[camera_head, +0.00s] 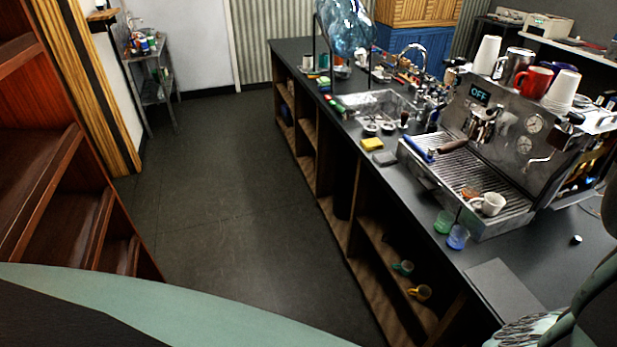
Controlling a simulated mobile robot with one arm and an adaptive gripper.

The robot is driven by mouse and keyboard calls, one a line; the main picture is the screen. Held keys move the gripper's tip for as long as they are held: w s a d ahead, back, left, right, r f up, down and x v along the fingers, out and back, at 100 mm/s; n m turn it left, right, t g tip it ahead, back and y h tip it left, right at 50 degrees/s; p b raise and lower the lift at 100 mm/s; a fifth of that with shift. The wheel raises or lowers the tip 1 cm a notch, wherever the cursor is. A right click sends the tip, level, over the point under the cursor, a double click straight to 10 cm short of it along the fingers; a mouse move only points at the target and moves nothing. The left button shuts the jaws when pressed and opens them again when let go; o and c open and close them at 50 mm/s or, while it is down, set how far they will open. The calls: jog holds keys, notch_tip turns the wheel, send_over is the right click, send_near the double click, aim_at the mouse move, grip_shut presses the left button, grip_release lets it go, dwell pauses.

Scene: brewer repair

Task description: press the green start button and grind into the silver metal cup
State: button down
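A silver metal cup or pitcher (513,66) stands on top of the espresso machine (508,130), between white cups and a red mug. I cannot tell whether it is the task's cup. I cannot make out a green start button or a grinder in this view. The machine's small display reads OFF. My gripper is not recognisable in the picture; dark green curved shapes at the lower right corner may be part of my arm.
The drip tray (465,185) holds a white cup (488,204) and a blue-handled tool. Green (444,222) and blue (457,237) glasses stand near the counter edge. A sink (385,105) lies further back. Wooden shelves (50,190) stand left; the floor (235,190) between is clear.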

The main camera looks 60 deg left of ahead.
jog(key=c, duration=1.6)
grip_release()
grip_shut()
jog(key=shift+w, duration=0.1)
jog(key=shift+w+d+b, duration=0.1)
jog(key=shift+w+b, duration=0.2)
jog(key=shift+b, duration=0.05)
